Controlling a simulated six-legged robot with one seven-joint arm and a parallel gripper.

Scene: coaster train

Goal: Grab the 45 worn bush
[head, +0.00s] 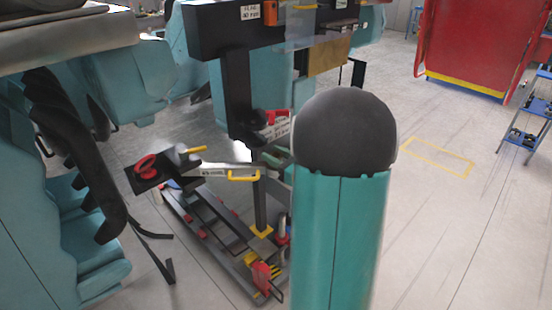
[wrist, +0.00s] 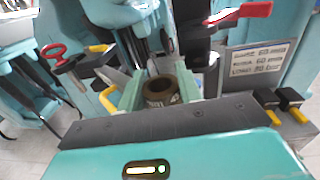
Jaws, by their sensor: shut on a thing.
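A short brown bush (wrist: 161,99) with a round hole in its top shows in the middle of the wrist view. Pale lettering on its near side is only partly readable. My gripper (wrist: 159,88) is shut on it, with one pale green finger on its left and the other on its right. The bush stands upright between the fingers. In the head view my gripper is largely hidden behind my arm, and the bush cannot be made out.
Small black parts (wrist: 266,98) with yellow bits sit at the right, near a lettered sign (wrist: 258,60). A red-handled tool (wrist: 240,14) lies behind. In the head view a low rack (head: 205,222) stands on the floor, and a teal train seat (head: 85,245) fills the left.

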